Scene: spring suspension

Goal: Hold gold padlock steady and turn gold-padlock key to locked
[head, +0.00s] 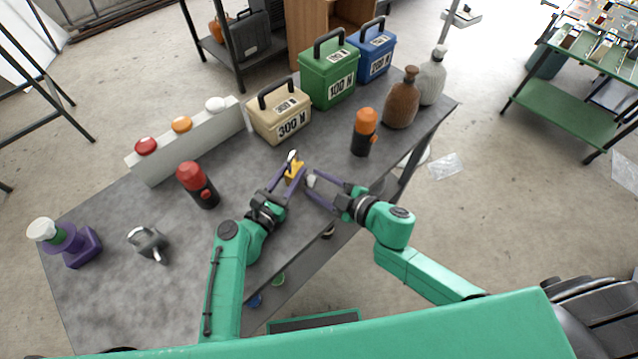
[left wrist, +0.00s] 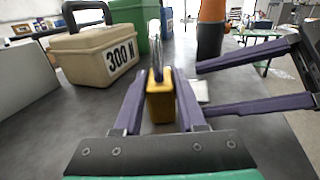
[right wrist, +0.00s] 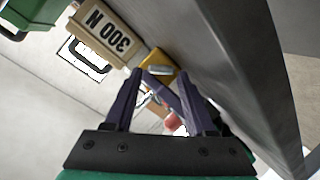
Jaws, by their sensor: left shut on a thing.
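The gold padlock (head: 294,168) stands on the grey table with its silver shackle (left wrist: 156,50) up. My left gripper (left wrist: 160,98) is shut on the padlock's body, one finger on each side; it shows in the head view (head: 285,176). A pale, flat piece that looks like the key (left wrist: 203,90) sticks out from the padlock's side towards my right gripper. My right gripper (right wrist: 160,72) is open, its fingertips on either side of this key (right wrist: 160,70), with gaps visible. The key's turn position cannot be read.
A beige 300 N box (head: 280,112) stands behind the padlock, with green (head: 328,75) and blue (head: 372,52) boxes beyond. A black cylinder with an orange top (head: 365,130) stands right; one with a red top (head: 197,183) stands left. The table edge runs below my right gripper.

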